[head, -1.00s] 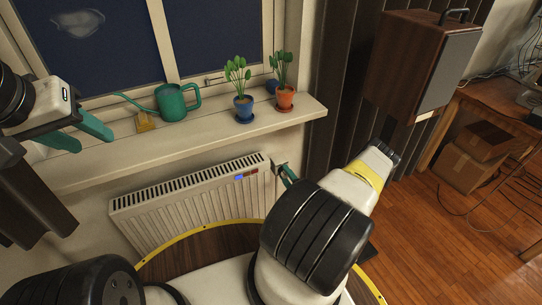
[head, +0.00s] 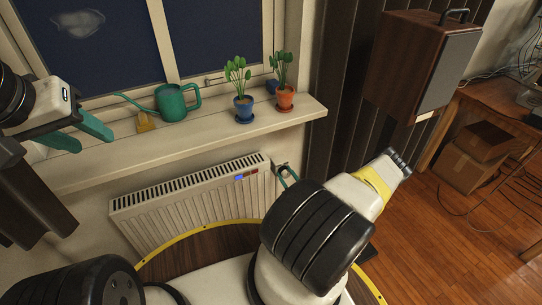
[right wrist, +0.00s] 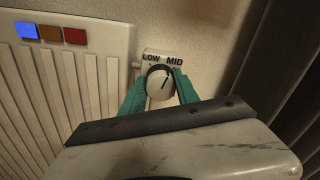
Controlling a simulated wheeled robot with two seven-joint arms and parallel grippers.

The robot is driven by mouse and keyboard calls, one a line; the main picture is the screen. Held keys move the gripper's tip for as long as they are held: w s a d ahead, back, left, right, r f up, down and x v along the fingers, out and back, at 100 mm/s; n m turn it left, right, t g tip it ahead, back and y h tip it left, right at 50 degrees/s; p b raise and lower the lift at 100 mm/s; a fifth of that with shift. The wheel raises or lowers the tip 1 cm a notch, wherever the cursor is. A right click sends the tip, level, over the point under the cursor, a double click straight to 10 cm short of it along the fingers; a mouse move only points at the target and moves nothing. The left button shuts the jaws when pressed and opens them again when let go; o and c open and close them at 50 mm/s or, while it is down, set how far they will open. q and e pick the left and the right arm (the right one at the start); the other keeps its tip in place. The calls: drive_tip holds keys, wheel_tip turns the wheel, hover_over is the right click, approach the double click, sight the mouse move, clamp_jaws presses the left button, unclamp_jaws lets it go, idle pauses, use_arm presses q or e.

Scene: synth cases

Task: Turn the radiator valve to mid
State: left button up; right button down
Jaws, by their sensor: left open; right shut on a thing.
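The radiator valve's round pale knob (right wrist: 160,84) sits in front of a plate (right wrist: 149,53) marked LOW and MID in the right wrist view. Its dark pointer line leans up and right, toward the MID side; I cannot tell whether it meets the mark exactly. My right gripper (right wrist: 160,88) has its green fingers shut on the knob, one on each side. In the head view its fingers (head: 288,176) show at the radiator's right end, with the knob mostly hidden. My left gripper (head: 84,132) is open and empty beside the windowsill.
The white radiator (head: 195,200) hangs under the windowsill (head: 215,135); its blue lamp (right wrist: 27,30) looks bright beside orange and red ones. A watering can (head: 172,102), a blue pot (head: 243,108) and an orange pot (head: 286,97) stand on the sill. A speaker (head: 420,65) is at right.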

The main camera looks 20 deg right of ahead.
drive_tip(key=m, duration=0.5)
drive_tip(key=shift+f+m, duration=0.1)
drive_tip(key=shift+m, duration=0.2)
idle(0.4)
drive_tip(key=c, duration=0.9)
unclamp_jaws()
drive_tip(key=shift+s, duration=0.1)
drive_tip(key=s, duration=0.7)
drive_tip(key=shift+s+d, duration=0.2)
drive_tip(key=shift+s, duration=0.15)
